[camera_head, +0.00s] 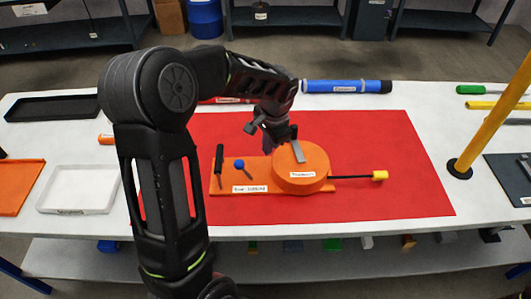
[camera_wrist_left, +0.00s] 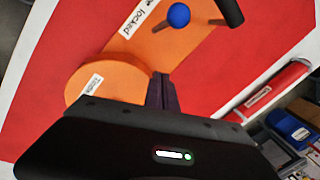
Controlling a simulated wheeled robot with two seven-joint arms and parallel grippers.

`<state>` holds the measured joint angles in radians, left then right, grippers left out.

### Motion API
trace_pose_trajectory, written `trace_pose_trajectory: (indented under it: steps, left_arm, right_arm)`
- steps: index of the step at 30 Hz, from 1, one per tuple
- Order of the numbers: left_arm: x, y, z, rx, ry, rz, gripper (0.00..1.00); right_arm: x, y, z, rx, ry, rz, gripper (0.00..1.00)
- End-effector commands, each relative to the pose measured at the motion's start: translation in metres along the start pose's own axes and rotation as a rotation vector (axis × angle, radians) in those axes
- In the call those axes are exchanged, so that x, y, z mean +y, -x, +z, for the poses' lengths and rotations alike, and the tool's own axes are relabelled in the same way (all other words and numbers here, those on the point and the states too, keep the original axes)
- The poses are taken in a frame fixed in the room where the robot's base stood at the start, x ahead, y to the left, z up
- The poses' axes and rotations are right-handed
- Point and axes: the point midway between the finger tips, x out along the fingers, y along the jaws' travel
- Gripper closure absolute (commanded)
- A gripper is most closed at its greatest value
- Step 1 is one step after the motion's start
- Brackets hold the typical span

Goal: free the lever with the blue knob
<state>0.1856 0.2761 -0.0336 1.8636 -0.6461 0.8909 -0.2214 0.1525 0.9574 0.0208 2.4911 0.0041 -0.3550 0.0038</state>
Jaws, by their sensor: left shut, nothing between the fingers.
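The blue knob (camera_head: 239,164) tops a short lever on the flat orange base plate (camera_head: 226,184). It also shows in the wrist view (camera_wrist_left: 179,15), near a label reading "locked". A black upright handle (camera_head: 219,163) stands just left of the knob; in the wrist view it is at the top (camera_wrist_left: 229,10). The round orange housing (camera_head: 305,178) sits right of the knob. My right gripper is not in view.
A black rod with a yellow end (camera_head: 380,175) sticks out right of the housing. A red mat (camera_head: 410,150) lies beneath. A blue tube (camera_head: 345,86) lies behind, and a yellow post (camera_head: 490,115) stands at right. A white tray (camera_head: 80,207) is at left.

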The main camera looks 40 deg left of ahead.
Motion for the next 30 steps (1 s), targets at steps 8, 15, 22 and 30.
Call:
trace_pose_trajectory:
  steps: [8, 15, 22, 30]
  left_arm:
    - [-0.005, 0.056, 0.007, 0.002, 0.001, -0.002, 1.00]
    - [-0.005, 0.071, 0.010, -0.002, -0.001, 0.001, 1.00]
    - [-0.005, 0.071, 0.010, -0.002, -0.001, 0.001, 1.00]
    - [-0.005, 0.071, 0.010, -0.002, 0.000, 0.001, 1.00]
  right_arm:
    - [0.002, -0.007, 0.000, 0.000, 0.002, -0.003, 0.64]
    - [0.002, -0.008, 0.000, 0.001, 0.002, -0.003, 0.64]
    - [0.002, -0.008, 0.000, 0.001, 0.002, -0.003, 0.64]
    - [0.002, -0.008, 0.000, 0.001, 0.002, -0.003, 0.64]
